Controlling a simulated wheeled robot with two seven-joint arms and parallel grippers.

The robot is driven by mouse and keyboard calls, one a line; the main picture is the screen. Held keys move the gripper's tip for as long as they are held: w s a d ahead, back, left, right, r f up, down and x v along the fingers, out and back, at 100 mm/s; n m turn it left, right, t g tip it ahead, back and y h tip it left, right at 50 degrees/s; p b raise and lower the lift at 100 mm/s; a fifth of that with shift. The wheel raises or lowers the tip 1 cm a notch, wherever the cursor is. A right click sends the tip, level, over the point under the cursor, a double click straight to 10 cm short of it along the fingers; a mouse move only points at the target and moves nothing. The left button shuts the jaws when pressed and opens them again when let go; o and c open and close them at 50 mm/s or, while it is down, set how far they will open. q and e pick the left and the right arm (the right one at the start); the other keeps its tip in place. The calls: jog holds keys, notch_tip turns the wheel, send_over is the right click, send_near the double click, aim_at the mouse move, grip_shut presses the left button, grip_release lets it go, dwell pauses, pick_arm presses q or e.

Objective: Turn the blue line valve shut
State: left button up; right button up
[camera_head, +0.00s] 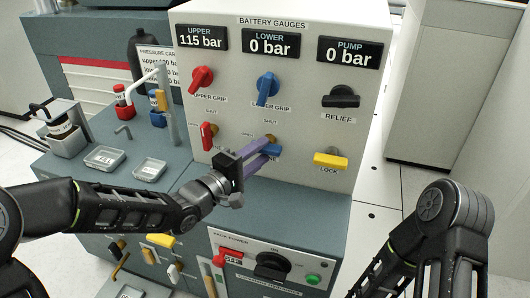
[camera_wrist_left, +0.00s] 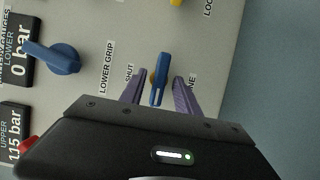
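The blue line valve (camera_head: 273,151) is a small blue lever low on the pale gauge panel, below the blue lower grip knob. Its label above reads SHUT, and OPEN is written to its left. The lever lies roughly level across the panel. My left gripper (camera_head: 264,150) reaches it with purple fingers, one above and one below the lever. In the left wrist view the lever (camera_wrist_left: 158,88) stands between the parted fingers (camera_wrist_left: 160,92), with gaps on both sides. My right arm is at the lower right of the head view; its fingers are not visible.
The red valve lever (camera_head: 207,137) is left of my gripper. The yellow lock lever (camera_head: 331,160) is to the right. Above are the red knob (camera_head: 201,79), blue knob (camera_head: 267,88) and black relief knob (camera_head: 341,96). Small trays (camera_head: 149,170) sit on the left bench.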

pick_arm(q)
jog(key=shift+x, duration=1.15)
grip_shut()
